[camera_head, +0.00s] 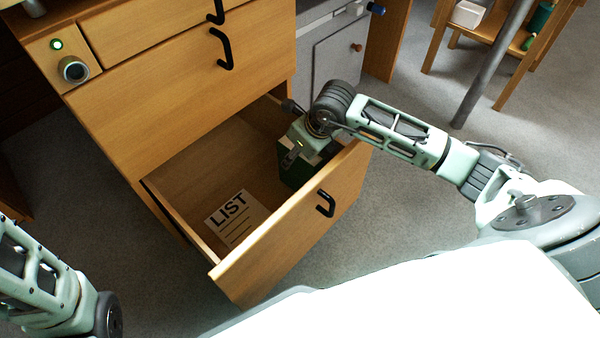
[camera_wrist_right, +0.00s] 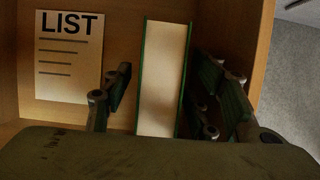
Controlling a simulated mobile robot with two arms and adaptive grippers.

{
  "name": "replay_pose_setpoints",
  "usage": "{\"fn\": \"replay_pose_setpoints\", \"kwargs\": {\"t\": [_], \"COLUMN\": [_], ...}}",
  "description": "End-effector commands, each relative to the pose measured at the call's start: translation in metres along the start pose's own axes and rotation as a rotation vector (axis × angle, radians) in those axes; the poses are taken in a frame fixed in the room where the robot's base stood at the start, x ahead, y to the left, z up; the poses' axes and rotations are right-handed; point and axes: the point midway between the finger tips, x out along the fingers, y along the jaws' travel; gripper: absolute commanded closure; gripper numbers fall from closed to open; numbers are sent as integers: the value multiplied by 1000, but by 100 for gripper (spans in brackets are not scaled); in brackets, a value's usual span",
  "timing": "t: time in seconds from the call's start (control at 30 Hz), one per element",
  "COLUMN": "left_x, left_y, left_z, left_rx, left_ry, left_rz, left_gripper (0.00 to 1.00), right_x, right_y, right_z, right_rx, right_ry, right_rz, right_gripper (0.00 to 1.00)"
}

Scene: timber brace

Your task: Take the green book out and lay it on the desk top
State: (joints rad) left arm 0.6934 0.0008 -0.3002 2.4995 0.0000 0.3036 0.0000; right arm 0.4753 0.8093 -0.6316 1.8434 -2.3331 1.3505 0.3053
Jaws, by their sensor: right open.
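The green book (camera_wrist_right: 161,75) stands upright in the open bottom drawer, its pale page edges facing up between green covers. In the head view its dark green side (camera_head: 292,172) shows below my right gripper (camera_head: 303,150), which covers part of it. In the right wrist view my right gripper (camera_wrist_right: 165,98) is open, with one finger on each side of the book. The left finger stands apart from the cover; the right finger is also a little clear of it. The desk top is not clearly in view. My left arm shows at the lower left, its gripper out of view.
A paper marked LIST (camera_head: 236,217) lies in the drawer (camera_head: 284,243), left of the book. The drawer's front and side walls surround my right gripper. Closed drawers with black handles (camera_head: 222,48) rise above. A stool (camera_head: 480,32) stands back right.

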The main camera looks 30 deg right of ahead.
Motion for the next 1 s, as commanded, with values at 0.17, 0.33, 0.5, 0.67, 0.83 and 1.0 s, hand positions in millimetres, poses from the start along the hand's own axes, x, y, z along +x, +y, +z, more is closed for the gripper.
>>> {"fn": "replay_pose_setpoints", "kwargs": {"t": [0.17, 0.33, 0.5, 0.67, 0.83, 1.0], "left_x": [-18, -17, -17, -17, -17, -18], "left_y": [4, 4, 4, 4, 4, 4], "left_z": [-8, -8, -8, -8, -8, -8], "left_rx": [1, 1, 1, 0, 0, 0], "left_ry": [5, 5, 5, 5, 6, 6], "left_rz": [1, 1, 1, 2, 2, 2], "left_gripper": [83, 83, 83, 83, 83, 83], "right_x": [30, 30, 30, 31, 33, 35], "right_y": [1, 0, 0, 0, 0, 0], "right_z": [-2, 0, 0, -1, -2, -3], "right_rx": [2, 0, 0, 0, 0, 0], "right_ry": [0, 1, 1, 1, 2, 2], "right_rz": [1, 1, 1, 0, 0, 0], "right_gripper": [47, 47, 47, 47, 47, 47]}}
